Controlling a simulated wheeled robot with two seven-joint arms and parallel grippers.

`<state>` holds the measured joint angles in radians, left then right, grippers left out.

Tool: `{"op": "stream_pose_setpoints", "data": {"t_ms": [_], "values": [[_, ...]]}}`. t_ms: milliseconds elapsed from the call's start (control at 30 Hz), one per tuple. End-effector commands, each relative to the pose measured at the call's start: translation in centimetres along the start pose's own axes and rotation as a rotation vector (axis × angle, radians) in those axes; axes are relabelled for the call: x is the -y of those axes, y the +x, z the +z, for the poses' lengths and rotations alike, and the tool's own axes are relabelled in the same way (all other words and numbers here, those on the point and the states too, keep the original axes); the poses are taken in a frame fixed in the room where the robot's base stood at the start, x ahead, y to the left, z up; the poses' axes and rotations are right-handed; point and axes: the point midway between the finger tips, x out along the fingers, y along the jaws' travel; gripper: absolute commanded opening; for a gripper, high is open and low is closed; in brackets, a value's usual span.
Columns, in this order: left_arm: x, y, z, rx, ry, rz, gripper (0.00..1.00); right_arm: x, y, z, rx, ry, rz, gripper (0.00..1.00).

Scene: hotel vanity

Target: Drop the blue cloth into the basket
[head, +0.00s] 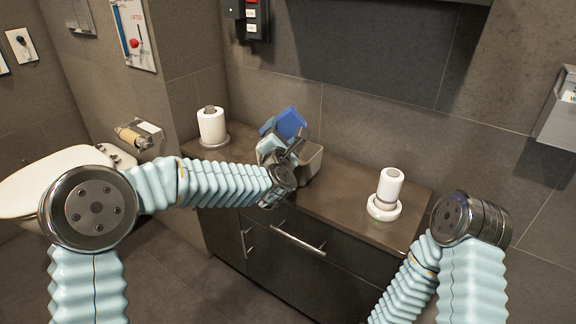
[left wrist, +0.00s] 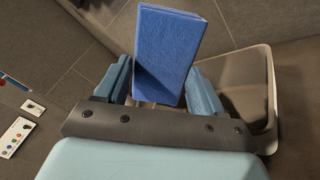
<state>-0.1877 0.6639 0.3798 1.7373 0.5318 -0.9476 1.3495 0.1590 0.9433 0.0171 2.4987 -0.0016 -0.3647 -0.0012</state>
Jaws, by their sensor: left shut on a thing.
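The blue cloth (head: 290,123) is a flat, folded rectangle, held up above the counter. In the left wrist view the cloth (left wrist: 165,50) stands between the two fingers of my left gripper (left wrist: 160,92). My left gripper (head: 272,140) is shut on the cloth beside the basket. The basket (head: 311,160) is a grey-brown open box on the counter, partly hidden by my gripper. In the left wrist view its pale rim (left wrist: 271,100) shows to the right of the cloth. My right gripper is not in view; only my right arm shows at the right.
A white paper roll on a holder (head: 211,126) stands at the counter's left end. A white cylinder on a round base (head: 386,195) stands near the right end. The dark counter (head: 340,190) between basket and cylinder is clear. A tiled wall (head: 380,120) rises behind.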

Motion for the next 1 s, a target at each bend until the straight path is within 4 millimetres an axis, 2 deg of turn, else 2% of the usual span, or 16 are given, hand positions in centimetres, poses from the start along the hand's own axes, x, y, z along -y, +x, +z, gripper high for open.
{"op": "stream_pose_setpoints", "data": {"t_ms": [200, 233, 400, 767, 867, 1000], "values": [[0.0, 0.0, 0.0, 0.000, 0.000, 0.000, 0.44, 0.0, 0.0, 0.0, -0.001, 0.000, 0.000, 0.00], [0.0, 0.0, 0.0, 0.000, 0.000, 0.000, 0.73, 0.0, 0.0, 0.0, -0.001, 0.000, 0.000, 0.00], [0.0, 0.0, 0.0, 0.000, 0.000, 0.000, 0.98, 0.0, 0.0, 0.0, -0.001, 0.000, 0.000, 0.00], [0.1, -0.6, 0.0, 0.001, 0.000, -0.001, 0.98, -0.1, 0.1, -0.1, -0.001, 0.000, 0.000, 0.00], [0.1, -2.0, -0.1, 0.002, 0.000, 0.000, 0.98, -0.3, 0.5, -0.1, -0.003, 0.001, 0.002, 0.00], [0.1, -5.4, -0.1, 0.004, 0.002, 0.000, 0.98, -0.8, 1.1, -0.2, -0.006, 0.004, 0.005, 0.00]]}}
